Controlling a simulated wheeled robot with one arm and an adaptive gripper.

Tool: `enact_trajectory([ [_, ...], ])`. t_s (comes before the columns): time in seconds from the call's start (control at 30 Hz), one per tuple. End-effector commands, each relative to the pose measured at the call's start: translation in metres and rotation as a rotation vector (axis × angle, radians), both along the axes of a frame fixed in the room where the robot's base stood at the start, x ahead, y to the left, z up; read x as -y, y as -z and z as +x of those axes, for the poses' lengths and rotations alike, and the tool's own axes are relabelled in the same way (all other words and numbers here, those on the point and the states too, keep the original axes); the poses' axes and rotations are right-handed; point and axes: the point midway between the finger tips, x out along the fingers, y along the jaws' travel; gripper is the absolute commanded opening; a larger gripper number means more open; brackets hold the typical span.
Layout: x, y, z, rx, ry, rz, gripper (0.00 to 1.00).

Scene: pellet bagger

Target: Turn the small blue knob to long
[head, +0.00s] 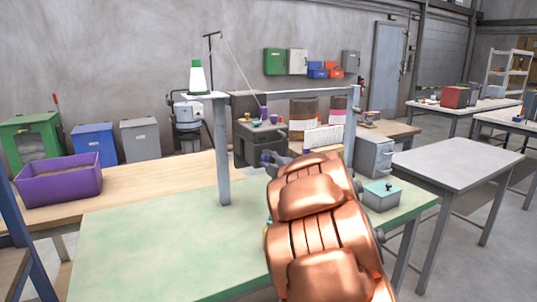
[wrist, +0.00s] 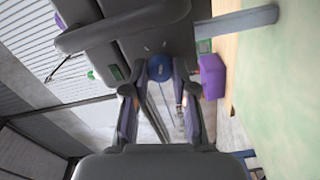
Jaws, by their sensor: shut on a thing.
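The small blue knob (wrist: 159,68) sits on the dark grey face of the machine (wrist: 135,45) in the wrist view. Small pale marks show on the panel beside the knob, too small to read. My gripper (wrist: 160,82) has one finger on each side of the knob and is shut on it. In the head view my gripper (head: 272,158) is at the front of the dark grey machine (head: 258,142), and my copper arm hides much of the table. The knob cannot be made out there.
A grey frame post (head: 222,150) stands left of my gripper on the green table (head: 150,240). A grey box (head: 373,157) and a teal-topped box (head: 381,196) stand right of my arm. A purple bin (head: 60,183) is at far left. The green table's left part is clear.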

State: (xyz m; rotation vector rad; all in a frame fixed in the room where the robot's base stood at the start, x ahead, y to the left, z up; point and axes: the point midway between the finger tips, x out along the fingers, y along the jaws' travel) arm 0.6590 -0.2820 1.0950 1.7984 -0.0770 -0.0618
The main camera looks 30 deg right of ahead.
Motion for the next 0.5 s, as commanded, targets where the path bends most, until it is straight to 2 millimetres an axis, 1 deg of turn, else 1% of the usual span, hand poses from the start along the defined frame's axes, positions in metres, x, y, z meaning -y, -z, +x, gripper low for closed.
enact_trajectory([
  [0.03, -0.0005, -0.0041, 0.0004, 0.005, -0.001, 0.030, 0.00],
  [0.2, -0.0007, -0.0027, 0.0006, 0.012, -0.001, 0.109, 0.00],
  [0.5, 0.0001, -0.0010, 0.0002, 0.017, 0.000, 0.173, 0.00],
])
